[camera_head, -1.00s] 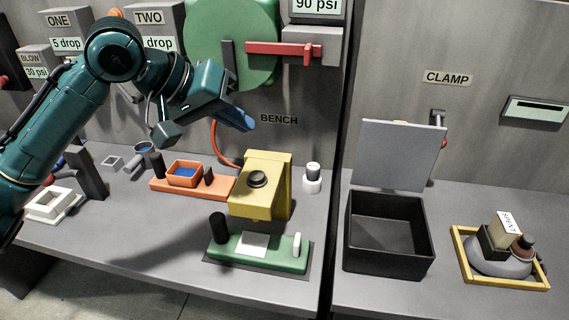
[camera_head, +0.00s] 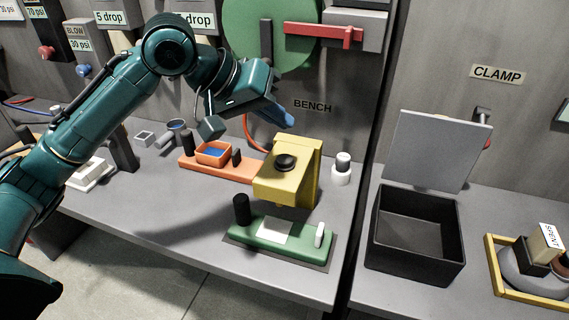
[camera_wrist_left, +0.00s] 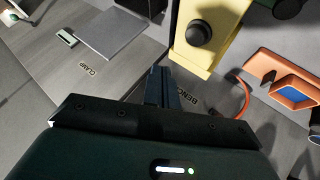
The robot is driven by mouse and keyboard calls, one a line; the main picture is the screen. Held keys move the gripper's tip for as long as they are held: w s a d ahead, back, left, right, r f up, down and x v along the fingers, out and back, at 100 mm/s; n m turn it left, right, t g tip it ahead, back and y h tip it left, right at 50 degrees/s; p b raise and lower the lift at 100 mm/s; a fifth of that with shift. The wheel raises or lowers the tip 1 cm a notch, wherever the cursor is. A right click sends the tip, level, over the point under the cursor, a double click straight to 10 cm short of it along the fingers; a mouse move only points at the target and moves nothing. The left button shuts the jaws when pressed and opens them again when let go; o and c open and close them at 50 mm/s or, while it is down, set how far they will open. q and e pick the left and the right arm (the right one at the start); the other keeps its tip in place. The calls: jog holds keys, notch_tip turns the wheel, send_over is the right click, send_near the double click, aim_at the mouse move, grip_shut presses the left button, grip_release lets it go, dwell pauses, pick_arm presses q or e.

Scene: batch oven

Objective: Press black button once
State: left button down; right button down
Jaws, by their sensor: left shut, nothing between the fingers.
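The black button (camera_head: 286,162) is a round dark knob on top of the yellow press (camera_head: 300,178), which stands over a green base (camera_head: 290,238) on the bench. The button also shows from above in the left wrist view (camera_wrist_left: 199,32). My left gripper (camera_head: 284,117) is shut and empty. It is above and behind the button in the head view, with a clear gap between them. In the left wrist view, its closed fingers (camera_wrist_left: 160,80) lie below and left of the button. My right gripper is not in view.
An orange fixture (camera_head: 213,160) with a blue-filled tray lies left of the press. A white-and-grey cylinder (camera_head: 341,172) stands behind it on the right. A black open box (camera_head: 415,236) with raised grey lid is on the right bench. A red lever (camera_head: 323,33) juts from the wall above.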

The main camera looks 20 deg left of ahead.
aim_at(278, 160)
pick_arm(q)
notch_tip(278, 160, down, 2)
jog(key=shift+f+b, duration=0.2)
jog(key=shift+b, duration=0.45)
jog(key=shift+f, duration=0.3)
jog(key=shift+f+b, duration=0.3)
jog(key=shift+f, duration=0.6)
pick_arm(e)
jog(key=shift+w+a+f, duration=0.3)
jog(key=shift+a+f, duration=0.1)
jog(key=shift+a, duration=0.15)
pick_arm(q)
jog(key=shift+f, duration=0.1)
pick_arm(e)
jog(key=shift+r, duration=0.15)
pick_arm(q)
jog(key=shift+f, duration=0.25)
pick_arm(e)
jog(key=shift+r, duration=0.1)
